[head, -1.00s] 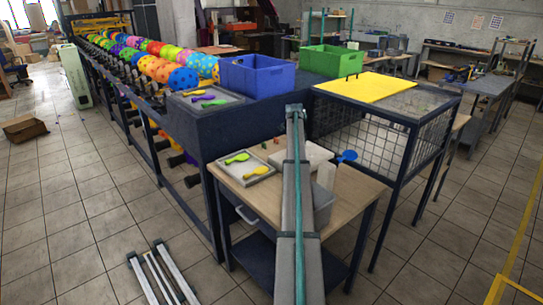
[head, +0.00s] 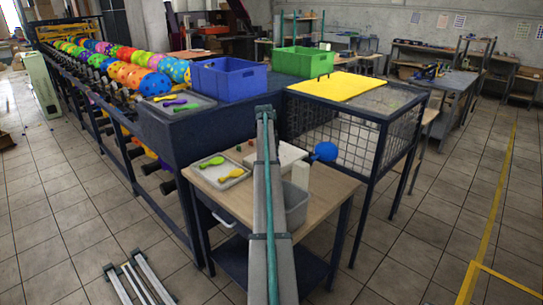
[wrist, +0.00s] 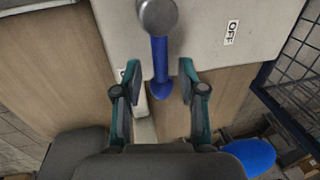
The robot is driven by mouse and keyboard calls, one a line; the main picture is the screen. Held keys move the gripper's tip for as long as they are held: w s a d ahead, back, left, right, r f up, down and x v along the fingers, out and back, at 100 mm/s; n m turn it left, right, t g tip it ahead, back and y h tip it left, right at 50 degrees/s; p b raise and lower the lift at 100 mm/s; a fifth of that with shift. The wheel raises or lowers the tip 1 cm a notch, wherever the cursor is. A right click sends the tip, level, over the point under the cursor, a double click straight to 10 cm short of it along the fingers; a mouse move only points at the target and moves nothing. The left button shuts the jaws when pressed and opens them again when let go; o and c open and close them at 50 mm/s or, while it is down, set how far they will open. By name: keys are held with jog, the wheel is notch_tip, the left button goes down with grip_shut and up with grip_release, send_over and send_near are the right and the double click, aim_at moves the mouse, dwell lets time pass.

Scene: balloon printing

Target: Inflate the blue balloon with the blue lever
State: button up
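The blue lever (wrist: 160,70), with a grey round knob on top, stands at the white inflating machine (wrist: 200,25) in the wrist view. My gripper (wrist: 159,78) is open, with its teal fingers on either side of the lever's lower part and a gap on both sides. In the head view my arm hides the lever and gripper. The blue balloon (head: 325,151) is round and swollen at the right side of the white machine (head: 289,153). It also shows at the lower right of the wrist view (wrist: 250,156), partly hidden by my gripper's body.
A tray (head: 232,180) with green and yellow balloons lies on the wooden table (head: 235,207). Blue (head: 229,79) and green (head: 302,62) crates stand behind. A mesh cage (head: 345,138) with a yellow top (head: 338,88) stands close on the right. An "OFF" label (wrist: 231,32) marks the machine.

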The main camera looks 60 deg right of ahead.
notch_tip(320, 180, up, 12)
jog(key=a, duration=0.2)
jog(key=shift+w+a, duration=0.15)
jog(key=shift+w, duration=0.1)
dwell(0.4)
jog(key=shift+f, duration=0.15)
